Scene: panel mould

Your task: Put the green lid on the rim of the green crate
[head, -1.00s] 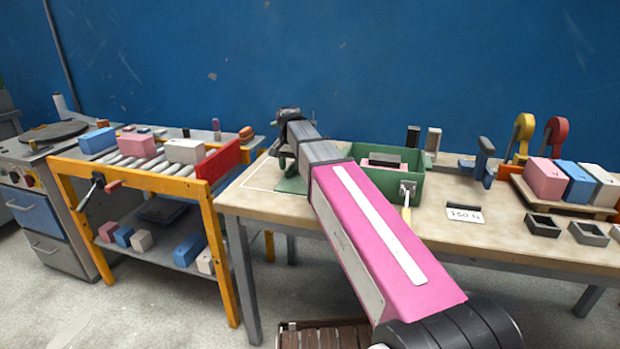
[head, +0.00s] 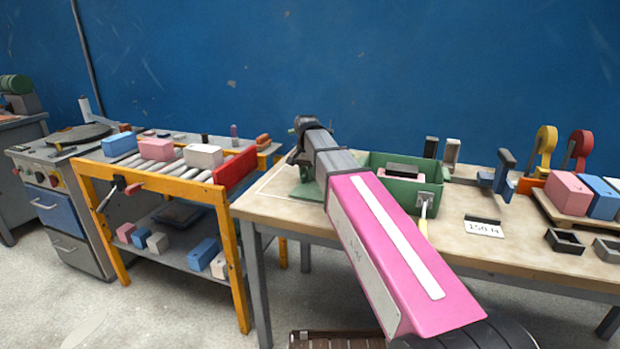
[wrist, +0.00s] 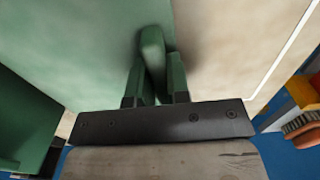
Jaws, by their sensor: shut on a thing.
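The green lid (head: 308,190) is at the left part of the worktable, left of the green crate (head: 402,195), partly hidden behind my arm. In the wrist view the lid (wrist: 75,45) is a flat green plate with an upright green grip. My gripper (wrist: 153,65) is shut on that grip. Whether the lid touches the table or hangs just above it I cannot tell. The crate stands open on the table, and its green side (wrist: 25,120) shows at the left of the wrist view. A dark-topped block (head: 404,170) is inside it.
A latch with a yellow handle (head: 424,215) is on the crate's front. A "150 N" card (head: 484,226), a blue-grey stand (head: 503,175) and small dark moulds (head: 565,242) are to the right. A yellow-framed roller cart (head: 160,182) stands left of the table.

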